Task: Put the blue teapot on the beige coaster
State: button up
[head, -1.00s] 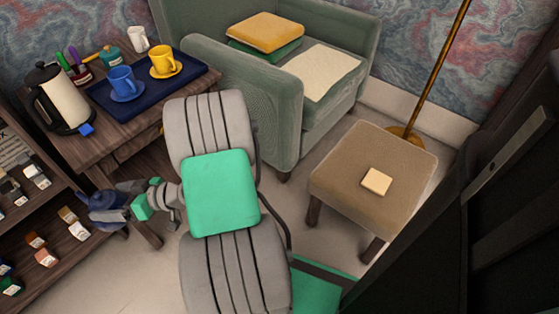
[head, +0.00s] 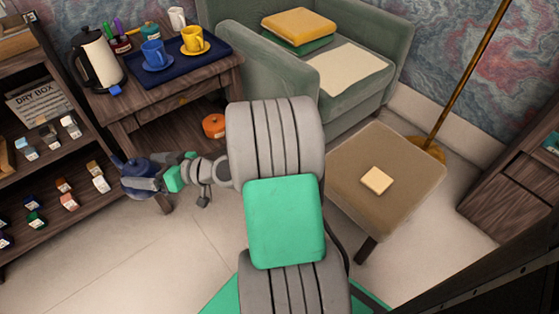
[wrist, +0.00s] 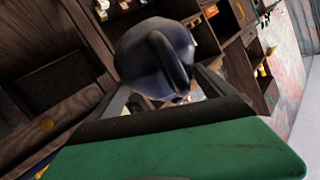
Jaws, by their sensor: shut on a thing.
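The blue teapot (head: 138,172) is dark blue and hangs in my gripper (head: 150,183) at the left of the head view, in front of the shelf and the wooden side table. In the wrist view the teapot (wrist: 155,55) sits between the two fingers (wrist: 160,95), which are shut on it; its lower parts are partly hidden. The beige coaster (head: 377,181) is a small square lying on the brown ottoman (head: 400,150), right of my arm. The teapot is well apart from the coaster.
A side table (head: 190,85) carries a navy tray (head: 205,65) with a blue cup (head: 155,55) and a yellow cup (head: 194,40), plus a kettle (head: 100,62). A green armchair (head: 265,70) stands behind my arm. A floor lamp pole (head: 470,75) rises behind the ottoman.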

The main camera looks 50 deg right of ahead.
aim_at(378, 179)
jog(key=z, duration=3.7)
jog(key=k, duration=1.9)
jog(key=u, duration=1.35)
jog(key=i, duration=1.65)
